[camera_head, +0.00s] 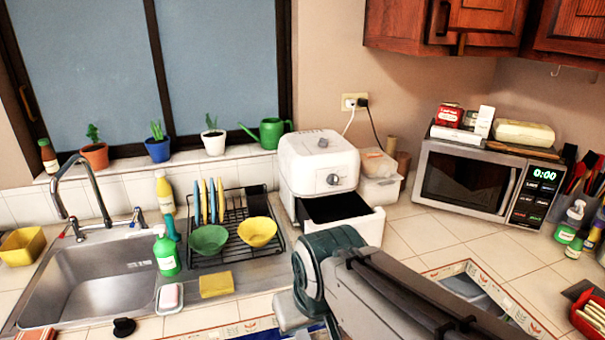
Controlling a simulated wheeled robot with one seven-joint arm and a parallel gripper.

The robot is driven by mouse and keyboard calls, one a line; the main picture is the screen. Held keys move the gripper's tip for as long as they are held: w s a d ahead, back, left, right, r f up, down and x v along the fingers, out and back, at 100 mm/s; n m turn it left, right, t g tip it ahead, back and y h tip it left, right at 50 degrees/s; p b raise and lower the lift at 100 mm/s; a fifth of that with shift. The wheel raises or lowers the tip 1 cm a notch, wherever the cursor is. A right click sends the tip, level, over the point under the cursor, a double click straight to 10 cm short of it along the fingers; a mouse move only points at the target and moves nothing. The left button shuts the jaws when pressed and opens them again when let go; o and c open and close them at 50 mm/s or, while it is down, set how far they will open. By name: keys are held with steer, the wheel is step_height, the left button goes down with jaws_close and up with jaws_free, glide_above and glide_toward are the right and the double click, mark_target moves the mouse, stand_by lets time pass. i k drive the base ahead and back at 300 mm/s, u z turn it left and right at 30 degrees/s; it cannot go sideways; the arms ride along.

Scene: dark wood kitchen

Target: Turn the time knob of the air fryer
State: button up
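The white air fryer (304,166) stands on the counter near the wall corner. A round grey knob (333,180) shows on its upper front; I cannot read any marking that tells whether it is the time knob. My gripper is not in view.
A dish rack (247,250) with bowls and plates and a sink (100,280) are at left. A microwave (468,180) stands at right, and a clear container (381,186) stands beside the fryer. A cord runs to the wall outlet (353,102). Free tiles lie before the microwave.

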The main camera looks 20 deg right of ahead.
mark_target(333, 179)
steer(key=z, duration=0.25)
steer(key=i, duration=0.9)
steer(key=z, duration=0.65)
